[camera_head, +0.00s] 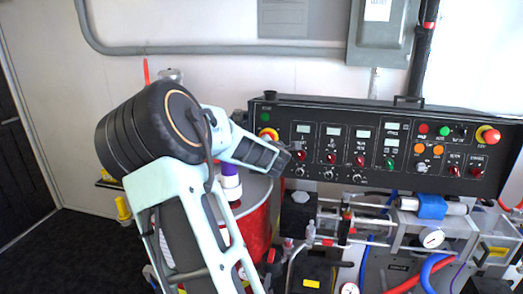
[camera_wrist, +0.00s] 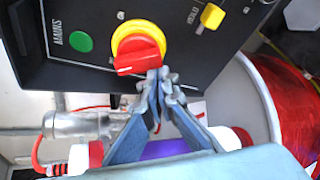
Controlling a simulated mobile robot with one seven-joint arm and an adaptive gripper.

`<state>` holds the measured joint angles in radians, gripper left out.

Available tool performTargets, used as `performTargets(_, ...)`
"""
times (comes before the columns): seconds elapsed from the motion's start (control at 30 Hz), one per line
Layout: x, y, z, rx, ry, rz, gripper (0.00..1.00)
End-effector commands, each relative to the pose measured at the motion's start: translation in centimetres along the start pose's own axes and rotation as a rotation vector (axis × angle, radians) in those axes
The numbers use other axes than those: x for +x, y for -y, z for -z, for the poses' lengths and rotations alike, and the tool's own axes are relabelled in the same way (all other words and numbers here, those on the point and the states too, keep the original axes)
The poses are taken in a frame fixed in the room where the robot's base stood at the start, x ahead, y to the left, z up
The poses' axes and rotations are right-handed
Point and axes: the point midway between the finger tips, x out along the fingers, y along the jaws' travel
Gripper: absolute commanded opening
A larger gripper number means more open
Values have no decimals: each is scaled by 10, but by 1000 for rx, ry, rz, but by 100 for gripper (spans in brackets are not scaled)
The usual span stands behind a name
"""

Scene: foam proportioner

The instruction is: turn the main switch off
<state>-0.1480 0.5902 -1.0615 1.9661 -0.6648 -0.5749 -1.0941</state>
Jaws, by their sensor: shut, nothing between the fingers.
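The main switch is a red rotary knob on a yellow round base (camera_wrist: 138,48), on the black control panel beside a green lamp marked MAINS (camera_wrist: 80,41). Its red grip bar lies nearly level in the wrist view, with a small white mark near its lower left end. In the head view the switch (camera_head: 268,134) shows at the panel's left end, partly hidden by my gripper. My gripper (camera_wrist: 161,84) is shut and empty, its fingertips together at the lower right edge of the knob. I cannot tell whether they touch it.
The control panel (camera_head: 345,112) carries several displays, lamps and knobs; a yellow selector (camera_wrist: 212,16) sits right of the switch in the wrist view. A red drum (camera_head: 253,235) stands below my gripper. Pipes, gauges and hoses crowd the space under the panel. Open floor (camera_head: 75,255) lies left.

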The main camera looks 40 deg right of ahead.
Motion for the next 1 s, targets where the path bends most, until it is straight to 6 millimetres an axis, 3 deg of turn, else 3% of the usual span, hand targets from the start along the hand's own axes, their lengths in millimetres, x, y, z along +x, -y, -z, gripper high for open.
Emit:
performTargets(0.4,-1,2,-4,-170,2,58,0)
performTargets(1.0,-1,2,-5,-190,1,65,0)
